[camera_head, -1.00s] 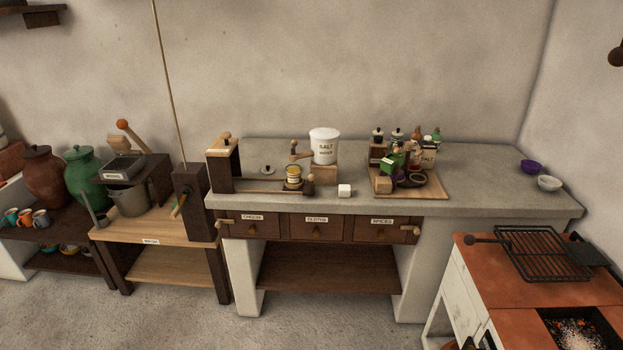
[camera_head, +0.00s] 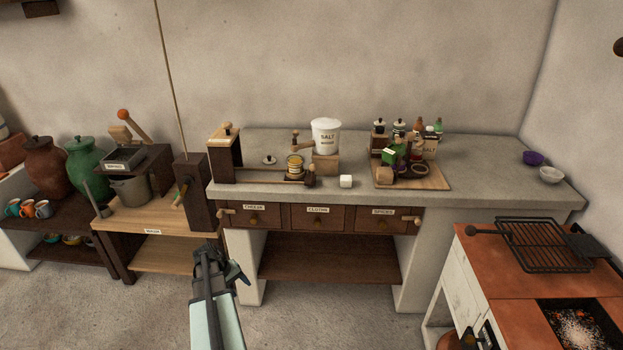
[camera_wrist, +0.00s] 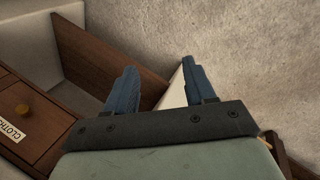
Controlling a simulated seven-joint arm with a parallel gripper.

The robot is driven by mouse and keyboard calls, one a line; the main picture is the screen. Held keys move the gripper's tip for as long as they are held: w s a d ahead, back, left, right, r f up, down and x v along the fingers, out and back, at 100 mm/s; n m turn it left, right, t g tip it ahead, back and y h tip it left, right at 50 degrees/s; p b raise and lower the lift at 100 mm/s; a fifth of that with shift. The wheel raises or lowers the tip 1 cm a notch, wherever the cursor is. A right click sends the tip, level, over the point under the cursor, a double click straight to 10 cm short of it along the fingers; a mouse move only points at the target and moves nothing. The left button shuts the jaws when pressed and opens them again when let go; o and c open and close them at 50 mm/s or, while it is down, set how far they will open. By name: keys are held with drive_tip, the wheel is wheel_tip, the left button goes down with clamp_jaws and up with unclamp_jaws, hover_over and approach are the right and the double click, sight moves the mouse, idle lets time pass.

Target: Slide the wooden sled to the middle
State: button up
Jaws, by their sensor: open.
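On the counter's left part stands a low wooden rail (camera_head: 262,183) with a tall dark post with a pale top (camera_head: 225,150) at its left end. A round tin with a pale yellow top (camera_head: 295,163) sits near the rail's right end, beside a small dark wooden knobbed block (camera_head: 310,175). The wooden sled seems to be the low piece under the tin; its outline is too small to tell clearly. My gripper (camera_head: 220,262) is in front of the counter, below the drawers and well apart from the rail. In the wrist view its two fingers (camera_wrist: 160,88) are spread and empty.
Drawers (camera_head: 317,218) with knobs line the counter front; the cloths drawer (camera_wrist: 30,115) shows in the wrist view. A tray (camera_head: 436,180) of jars is further right.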

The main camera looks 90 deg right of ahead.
drive_tip(key=s+d+r+g+h, duration=0.2)
drive_tip(key=s+d+r, duration=0.45)
drive_tip(key=d, duration=0.35)
drive_tip(key=n+g+h, duration=0.6)
drive_tip(key=n+g, duration=0.3)
drive_tip(key=n, duration=0.6)
approach(313, 167)
drive_tip(key=shift+n, duration=0.3)
drive_tip(key=x, duration=1)
drive_tip(key=shift+d+f, duration=0.4)
drive_tip(key=shift+d, duration=0.15)
drive_tip(key=shift+c, duration=0.4)
clamp_jaws()
